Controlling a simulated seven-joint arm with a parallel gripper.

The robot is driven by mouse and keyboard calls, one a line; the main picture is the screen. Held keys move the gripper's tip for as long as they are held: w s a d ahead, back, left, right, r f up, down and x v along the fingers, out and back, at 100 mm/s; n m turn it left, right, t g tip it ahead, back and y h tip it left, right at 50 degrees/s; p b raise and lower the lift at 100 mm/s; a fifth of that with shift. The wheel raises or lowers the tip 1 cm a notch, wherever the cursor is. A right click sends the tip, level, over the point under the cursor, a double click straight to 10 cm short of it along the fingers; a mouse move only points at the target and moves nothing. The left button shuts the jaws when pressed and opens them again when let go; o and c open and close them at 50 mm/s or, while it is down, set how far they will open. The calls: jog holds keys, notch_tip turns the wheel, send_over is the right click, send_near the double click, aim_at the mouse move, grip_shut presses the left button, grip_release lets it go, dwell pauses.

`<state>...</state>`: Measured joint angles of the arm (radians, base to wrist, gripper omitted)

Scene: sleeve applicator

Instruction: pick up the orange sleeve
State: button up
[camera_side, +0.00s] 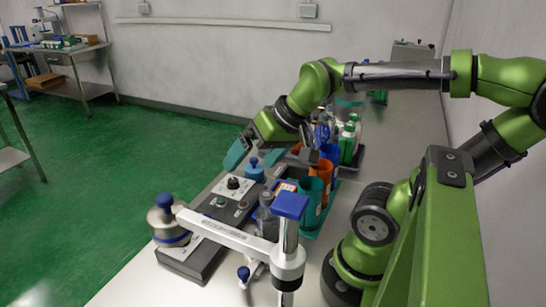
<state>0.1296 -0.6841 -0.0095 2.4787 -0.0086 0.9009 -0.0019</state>
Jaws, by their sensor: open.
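An orange cylinder (322,178), which looks like the orange sleeve or a holder of that colour, stands in a row between a teal cylinder (312,203) and a blue one (331,152). Its lower part is partly hidden by the teal cylinder. Another small orange piece (296,148) shows just under my wrist, mostly hidden. My gripper (256,150) hangs above the far part of the bench, to the left of the row of cylinders. It is open. I cannot see anything held in it, and its exact distance from the orange pieces cannot be told.
A grey device (207,245) with knobs lies on the white bench. A metal canister with a blue knob (168,222) stands on its left end. A white clamp arm with a blue-capped post (290,207) rises in front. Green bottles (348,143) stand behind the row.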

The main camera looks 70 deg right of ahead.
jog(key=a, duration=0.1)
jog(key=a+n, duration=0.1)
jog(key=s+a+y, duration=0.1)
jog(key=shift+a+r+n, duration=0.3)
jog(key=shift+r, duration=0.05)
jog(key=shift+c, duration=0.3)
jog(key=shift+d, duration=0.15)
jog(key=w+d+m+g+h, duration=0.1)
jog(key=w+d+m+h, duration=0.15)
jog(key=d, duration=0.65)
jog(key=s+d+r+m+g, duration=0.1)
jog(key=s+d+g, duration=0.2)
jog(key=s+d, duration=0.35)
jog(key=s+d+m+g, duration=0.2)
jog(key=s+d+g, duration=0.15)
jog(key=d, duration=0.65)
jog(key=shift+n+t+y, duration=0.25)
jog(key=shift+w+a+f, duration=0.1)
jog(key=shift+w+f, duration=0.05)
jog(key=shift+f, duration=4.1)
jog(key=shift+w+a+f, duration=0.1)
jog(key=shift+w+f, duration=0.05)
jog(key=shift+f, duration=4.1)
